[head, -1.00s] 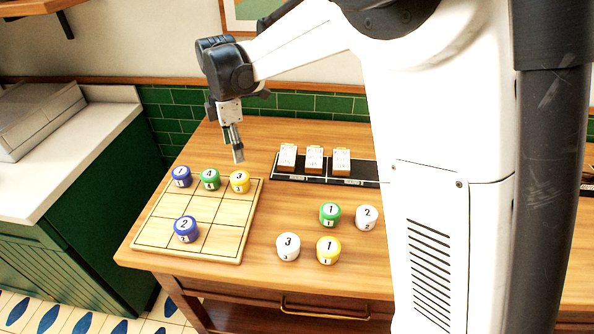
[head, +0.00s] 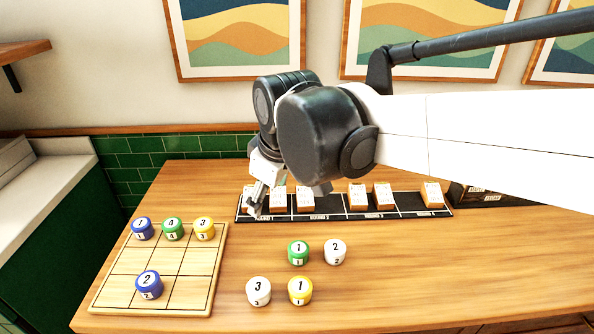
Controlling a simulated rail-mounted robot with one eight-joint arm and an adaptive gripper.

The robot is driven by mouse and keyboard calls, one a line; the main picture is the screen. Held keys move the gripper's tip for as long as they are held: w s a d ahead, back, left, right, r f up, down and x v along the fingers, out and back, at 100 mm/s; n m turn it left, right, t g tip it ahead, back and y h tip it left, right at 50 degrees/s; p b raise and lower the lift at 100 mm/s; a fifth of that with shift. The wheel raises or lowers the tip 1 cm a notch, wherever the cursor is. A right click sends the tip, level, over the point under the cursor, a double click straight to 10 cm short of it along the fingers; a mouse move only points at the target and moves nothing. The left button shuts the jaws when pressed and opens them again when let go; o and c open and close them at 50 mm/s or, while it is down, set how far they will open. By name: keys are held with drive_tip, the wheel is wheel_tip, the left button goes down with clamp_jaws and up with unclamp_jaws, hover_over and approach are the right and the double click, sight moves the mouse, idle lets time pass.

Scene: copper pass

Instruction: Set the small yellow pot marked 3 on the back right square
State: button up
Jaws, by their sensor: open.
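The small yellow pot marked 3 (head: 204,229) stands upright on the back right square of the wooden grid board (head: 222,262). A green pot marked 4 (head: 173,229) stands on the back middle square and a blue pot marked 1 (head: 142,229) on the back left square. My arm partly hides the rack.
The black rack (head: 410,204) holds several card blocks along the back. Right of the board stand a green pot marked 1 (head: 298,252), a white 2 (head: 335,252), a white 3 (head: 258,291) and a yellow 1 (head: 300,290).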

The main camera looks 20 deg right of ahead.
drive_tip(key=s+d+f+m+t, duration=0.1)
drive_tip(key=s+d+m, duration=0.1)
drive_tip(key=s, duration=0.3)
drive_tip(key=s+d+f+m+t, duration=0.1)
drive_tip(key=s+d+f+m, duration=0.1)
drive_tip(key=s+m, duration=0.3)
drive_tip(key=shift+s+d+f+m+t, duration=0.25)
drive_tip(key=shift+s+d+m+t, duration=0.1)
drive_tip(key=shift+d+t, duration=0.1)
drive_tip(key=shift+f+b, duration=0.3)
drive_tip(key=shift+o, duration=0.4)
